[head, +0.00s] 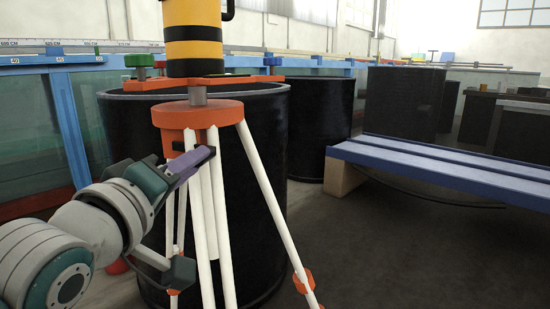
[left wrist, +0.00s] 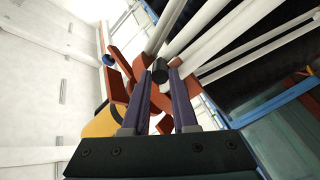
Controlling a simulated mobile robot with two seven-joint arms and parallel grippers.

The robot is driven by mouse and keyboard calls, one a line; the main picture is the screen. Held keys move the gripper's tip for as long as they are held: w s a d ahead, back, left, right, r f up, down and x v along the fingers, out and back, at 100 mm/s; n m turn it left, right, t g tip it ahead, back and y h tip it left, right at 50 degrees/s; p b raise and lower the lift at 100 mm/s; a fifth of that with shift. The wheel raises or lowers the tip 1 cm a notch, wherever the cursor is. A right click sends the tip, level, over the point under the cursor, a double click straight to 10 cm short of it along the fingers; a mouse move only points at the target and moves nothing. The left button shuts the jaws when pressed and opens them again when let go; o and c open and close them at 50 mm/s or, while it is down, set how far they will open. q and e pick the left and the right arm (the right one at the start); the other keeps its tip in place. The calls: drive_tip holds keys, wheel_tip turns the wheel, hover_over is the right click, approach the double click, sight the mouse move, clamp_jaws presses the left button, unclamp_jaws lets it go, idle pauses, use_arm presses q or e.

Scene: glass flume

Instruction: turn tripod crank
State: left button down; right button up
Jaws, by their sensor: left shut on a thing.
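The tripod (head: 198,113) stands upright in the middle of the head view, with an orange head and white legs. A yellow and black instrument (head: 193,33) sits above it on an orange plate. My left gripper (head: 208,153) reaches in from the left, its purple fingers just below the orange head. In the left wrist view, the gripper (left wrist: 160,75) has its two fingers on either side of a short black crank knob (left wrist: 160,70) and is shut on it. The knob is mostly hidden by the fingers in the head view. My right gripper is out of view.
A large black tank (head: 262,190) stands close behind the tripod. More black tanks (head: 321,125) are farther back. A blue bench (head: 440,165) is at the right, and a blue-framed glass flume (head: 68,120) runs at the left. The floor at lower right is clear.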

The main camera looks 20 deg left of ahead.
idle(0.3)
use_arm(q)
drive_tip(key=c, duration=0.7)
unclamp_jaws()
drive_tip(key=shift+s, duration=0.1)
drive_tip(key=s, duration=0.3)
drive_tip(key=s+d, duration=0.1)
drive_tip(key=s, duration=0.5)
drive_tip(key=shift+s+d, duration=0.15)
drive_tip(key=shift+s, duration=0.2)
